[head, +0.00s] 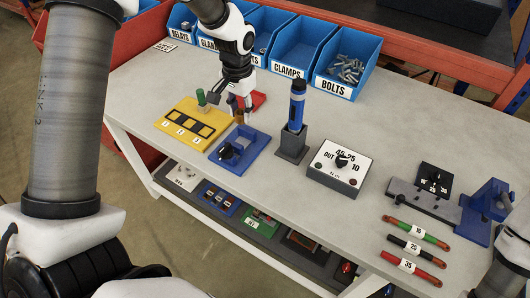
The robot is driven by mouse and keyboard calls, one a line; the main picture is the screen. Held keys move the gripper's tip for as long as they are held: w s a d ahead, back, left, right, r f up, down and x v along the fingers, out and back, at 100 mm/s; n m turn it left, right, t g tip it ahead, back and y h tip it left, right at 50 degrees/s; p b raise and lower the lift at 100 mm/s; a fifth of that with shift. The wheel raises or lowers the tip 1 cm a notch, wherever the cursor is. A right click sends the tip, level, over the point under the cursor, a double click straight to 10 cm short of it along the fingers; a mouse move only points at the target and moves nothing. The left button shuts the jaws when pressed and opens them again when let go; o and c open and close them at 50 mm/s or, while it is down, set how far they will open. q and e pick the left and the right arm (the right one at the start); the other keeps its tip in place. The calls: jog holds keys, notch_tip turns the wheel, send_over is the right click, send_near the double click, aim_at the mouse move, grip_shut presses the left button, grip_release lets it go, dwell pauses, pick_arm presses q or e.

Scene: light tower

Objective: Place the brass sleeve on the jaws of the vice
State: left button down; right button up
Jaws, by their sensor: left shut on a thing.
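My left gripper (240,112) reaches down from the top of the head view, over the table behind the blue fixture. It is shut on a small brownish piece, which looks like the brass sleeve (239,117); the fingers hide part of it. The blue fixture (239,152), which looks like the vice, has a black knob at its left and upright blocks on a flat base. The sleeve is at the vice's back edge in the picture; I cannot tell its height or whether it touches anything. My right gripper is out of view; only a piece of that arm shows at bottom right.
A yellow board (194,124) with a green peg stands left of the vice, and a red block (258,99) behind the gripper. A grey holder (292,146) with a blue tool and a dial box (340,168) stand to the right. Blue bins (345,70) line the back.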

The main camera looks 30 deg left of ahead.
pick_arm(q)
send_over(242, 143)
jog(key=a, duration=0.1)
notch_tip(242, 143, down, 6)
jog(key=shift+s+f+p, duration=0.1)
jog(key=shift+f+p, duration=0.05)
jog(key=shift+p, duration=0.25)
jog(key=f, duration=0.1)
jog(key=d+f, duration=0.1)
jog(key=f, duration=0.1)
jog(key=shift+d+f+p, duration=0.1)
jog(key=shift+f+p, duration=0.15)
jog(key=shift+p, duration=0.1)
jog(key=shift+f, duration=0.25)
jog(key=shift+a+f, duration=0.2)
jog(key=shift+a, duration=0.1)
jog(key=c, duration=0.8)
grip_release()
jog(key=shift+r, duration=0.1)
jog(key=shift+d, duration=0.15)
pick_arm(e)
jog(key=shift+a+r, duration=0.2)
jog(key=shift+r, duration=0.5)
